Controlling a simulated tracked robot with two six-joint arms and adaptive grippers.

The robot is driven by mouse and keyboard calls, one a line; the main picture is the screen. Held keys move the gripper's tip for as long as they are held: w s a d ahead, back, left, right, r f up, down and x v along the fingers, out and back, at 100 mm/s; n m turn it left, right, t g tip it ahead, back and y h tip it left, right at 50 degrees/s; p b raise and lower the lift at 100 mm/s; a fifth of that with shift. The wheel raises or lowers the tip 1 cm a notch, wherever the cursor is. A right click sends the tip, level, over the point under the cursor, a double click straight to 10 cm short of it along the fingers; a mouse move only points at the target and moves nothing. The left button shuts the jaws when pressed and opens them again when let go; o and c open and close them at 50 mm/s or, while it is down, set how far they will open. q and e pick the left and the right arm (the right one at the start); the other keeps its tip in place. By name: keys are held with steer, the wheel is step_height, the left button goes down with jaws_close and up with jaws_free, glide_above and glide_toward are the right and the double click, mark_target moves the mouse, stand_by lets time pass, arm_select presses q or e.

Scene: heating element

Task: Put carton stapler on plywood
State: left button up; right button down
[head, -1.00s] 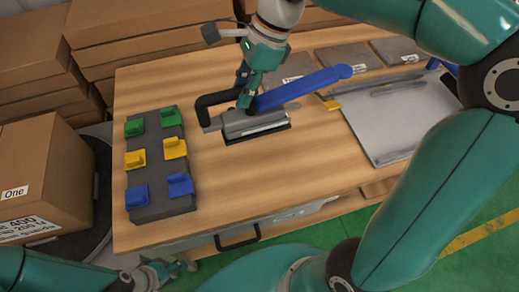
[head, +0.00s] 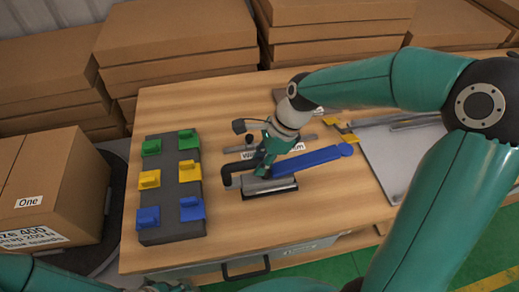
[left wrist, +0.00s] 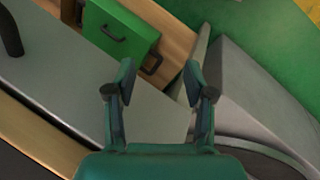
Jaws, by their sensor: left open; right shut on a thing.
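The carton stapler (head: 272,187) has a grey body, a black curved grip at its left and a long blue lever (head: 318,159) pointing right. My right gripper (head: 263,170) is shut on it from above, near the lever's base. The stapler is over the front middle of the wooden tabletop (head: 235,225); whether it touches the surface is unclear. No separate sheet is clearly plywood. My left gripper (left wrist: 158,90) is open and empty in the left wrist view, above a grey surface.
A dark board with green, yellow and blue blocks (head: 171,190) lies left of the stapler. A grey panel (head: 405,160) and a yellow part (head: 343,131) lie to the right. Cardboard boxes (head: 180,40) stand behind. A green drawer front (left wrist: 118,30) shows in the left wrist view.

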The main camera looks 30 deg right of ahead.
mark_target(260, 177)
steer(key=shift+w+f, duration=0.1)
steer(key=shift+f, duration=2.2)
steer(key=c, duration=1)
jaws_free()
steer(key=shift+o, duration=0.2)
steer(key=v, duration=1.2)
